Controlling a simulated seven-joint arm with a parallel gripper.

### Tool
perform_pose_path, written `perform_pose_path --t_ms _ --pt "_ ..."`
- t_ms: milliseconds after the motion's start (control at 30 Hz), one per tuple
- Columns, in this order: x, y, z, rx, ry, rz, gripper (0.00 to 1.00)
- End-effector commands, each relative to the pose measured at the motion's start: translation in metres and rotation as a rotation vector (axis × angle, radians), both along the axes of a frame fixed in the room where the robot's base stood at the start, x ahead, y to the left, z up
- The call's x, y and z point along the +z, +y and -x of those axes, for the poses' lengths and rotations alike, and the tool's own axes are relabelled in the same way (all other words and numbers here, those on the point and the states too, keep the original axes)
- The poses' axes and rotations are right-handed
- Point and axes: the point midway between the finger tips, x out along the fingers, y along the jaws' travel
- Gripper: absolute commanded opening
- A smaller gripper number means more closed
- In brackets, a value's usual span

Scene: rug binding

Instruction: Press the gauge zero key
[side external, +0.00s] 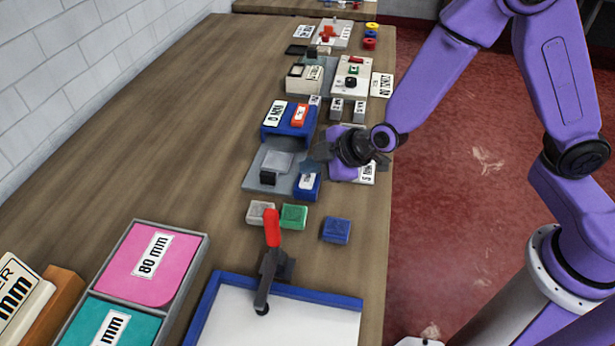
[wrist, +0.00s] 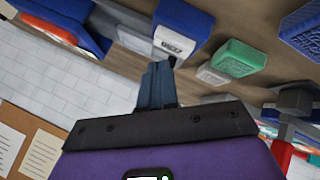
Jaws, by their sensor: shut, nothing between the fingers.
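In the side external view a grey plate (side external: 262,185) carries a grey block and, at its right front corner, a small blue block with a white label (side external: 307,183). The same blue block shows in the wrist view (wrist: 183,28), its label too small to read for sure. I cannot tell for certain which part is the gauge zero key. My gripper (side external: 318,152) is over the right rear edge of the plate, its fingers pointing left. In the wrist view my gripper's fingers (wrist: 157,72) are together and empty, with the blue block just beyond the tips.
A blue stand (side external: 275,130) with white and red labelled pieces is behind the plate. Grey, green (side external: 293,216) and blue (side external: 336,230) blocks lie in front. A red-handled clamp (side external: 272,228) stands by a blue-edged board. The table's left middle is clear.

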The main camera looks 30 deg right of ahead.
Motion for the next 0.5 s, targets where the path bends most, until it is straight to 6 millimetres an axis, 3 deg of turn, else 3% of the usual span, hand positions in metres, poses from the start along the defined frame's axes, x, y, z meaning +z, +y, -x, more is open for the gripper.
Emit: perform_pose_path --t_ms 267,500 --pt "0.001 0.000 0.000 0.000 0.000 0.000 0.00" --pt "0.019 0.001 0.000 0.000 -0.003 -0.001 0.00"
